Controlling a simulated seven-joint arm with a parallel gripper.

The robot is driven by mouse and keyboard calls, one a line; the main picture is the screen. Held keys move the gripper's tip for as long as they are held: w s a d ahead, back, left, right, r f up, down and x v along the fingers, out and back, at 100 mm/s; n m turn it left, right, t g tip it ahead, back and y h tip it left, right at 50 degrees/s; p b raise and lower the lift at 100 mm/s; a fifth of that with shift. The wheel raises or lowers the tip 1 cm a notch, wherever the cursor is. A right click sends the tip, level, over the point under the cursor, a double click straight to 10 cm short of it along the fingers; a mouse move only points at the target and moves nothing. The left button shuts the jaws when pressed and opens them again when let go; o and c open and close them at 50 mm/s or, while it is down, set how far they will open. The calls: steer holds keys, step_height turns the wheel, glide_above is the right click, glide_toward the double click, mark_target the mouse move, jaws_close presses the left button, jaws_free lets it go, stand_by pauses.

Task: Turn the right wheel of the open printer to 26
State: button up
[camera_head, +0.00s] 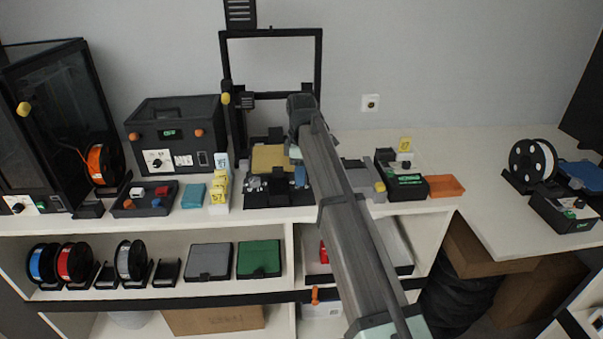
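The open printer is a black frame (320,62) standing on the white counter, with a tan bed plate (268,158) and a dark base (262,198) in front. Small grey parts (253,184) sit on the base at the front left, and a small blue piece (299,177) shows at its right. I cannot make out the right wheel or any number on it; my arm crosses in front of the printer's right side. The far joint of my arm is at the frame's right post.
Left of the printer stand a black box with a dial (156,160), a tray of coloured blocks (144,200) and a white holder with yellow tags (219,204). Right are a black device (408,188) and an orange tray (445,186).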

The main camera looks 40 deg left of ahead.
steer(key=c, duration=0.5)
steer(key=shift+o, duration=0.2)
steer(key=shift+m, duration=0.3)
steer(key=m, duration=1)
steer(key=shift+m, duration=0.4)
steer(key=m, duration=1.2)
steer(key=shift+m, duration=0.4)
